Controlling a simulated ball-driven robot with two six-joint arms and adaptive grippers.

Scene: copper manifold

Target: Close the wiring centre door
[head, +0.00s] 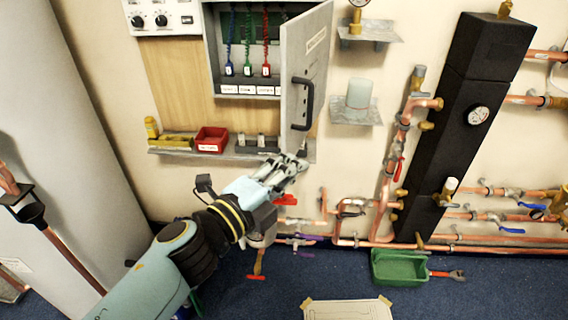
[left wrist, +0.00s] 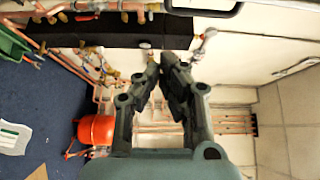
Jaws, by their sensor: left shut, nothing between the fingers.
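The wiring centre is a grey box (head: 212,40) on the wall, with blue, green and red cables inside. Its grey door (head: 306,58) stands open, swung out to the right, with a black handle (head: 303,103) low on its face. My left gripper (head: 297,162) is shut and empty, below the door's lower edge and apart from the handle. In the left wrist view its fingers (left wrist: 166,68) come together with nothing between them. A dark curved bar at that view's top edge may be the handle. My right gripper is in neither view.
A wall shelf (head: 230,155) with a red bin (head: 211,139) runs just behind my left gripper. Small shelves (head: 356,110) hang right of the door. A black column (head: 455,130) and copper pipes stand farther right. A green crate (head: 398,268) sits on the floor.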

